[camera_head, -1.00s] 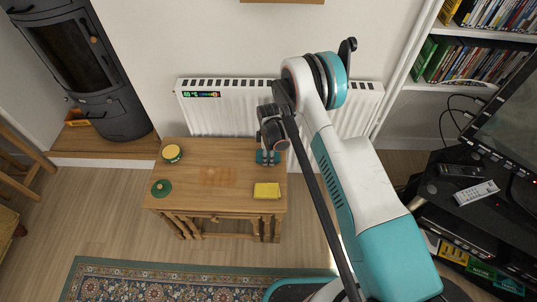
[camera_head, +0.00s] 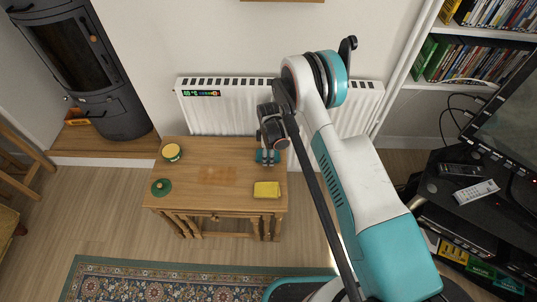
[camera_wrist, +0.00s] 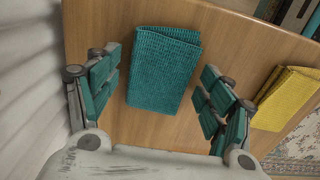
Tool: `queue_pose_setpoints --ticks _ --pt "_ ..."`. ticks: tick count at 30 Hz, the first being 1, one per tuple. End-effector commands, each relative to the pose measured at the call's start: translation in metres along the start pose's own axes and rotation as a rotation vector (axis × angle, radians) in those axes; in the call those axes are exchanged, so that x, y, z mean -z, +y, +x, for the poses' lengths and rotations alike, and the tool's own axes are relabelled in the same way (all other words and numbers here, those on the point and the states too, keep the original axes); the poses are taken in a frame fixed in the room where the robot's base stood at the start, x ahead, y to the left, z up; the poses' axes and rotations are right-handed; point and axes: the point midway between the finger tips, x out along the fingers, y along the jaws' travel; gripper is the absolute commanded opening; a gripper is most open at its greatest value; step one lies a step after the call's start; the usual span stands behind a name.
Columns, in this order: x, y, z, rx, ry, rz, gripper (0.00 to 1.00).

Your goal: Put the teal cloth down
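The teal cloth (camera_wrist: 164,68) lies folded and flat on the wooden table in the wrist view, between the two fingers of my gripper (camera_wrist: 165,75). The fingers are spread wide, with a strip of bare table between the cloth and the fingers. In the head view my gripper (camera_head: 268,156) points down over the table's back right part. Its pads are teal too, so I cannot clearly tell the cloth from them there.
A folded yellow cloth (camera_head: 267,190) lies at the table's front right, also in the wrist view (camera_wrist: 287,97). A yellow-and-green pot (camera_head: 171,152) and a dark green round lid (camera_head: 161,187) stand at the left. The wooden table's (camera_head: 225,152) middle is clear. A white radiator (camera_head: 230,118) stands behind.

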Motion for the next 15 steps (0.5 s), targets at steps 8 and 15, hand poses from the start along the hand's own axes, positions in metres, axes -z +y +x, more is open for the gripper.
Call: queue_pose_setpoints --ticks 8,15 --pt "0.0 0.0 -0.062 0.0 0.0 0.0 0.74" --pt "0.0 0.0 -0.103 0.0 0.0 0.0 0.74"
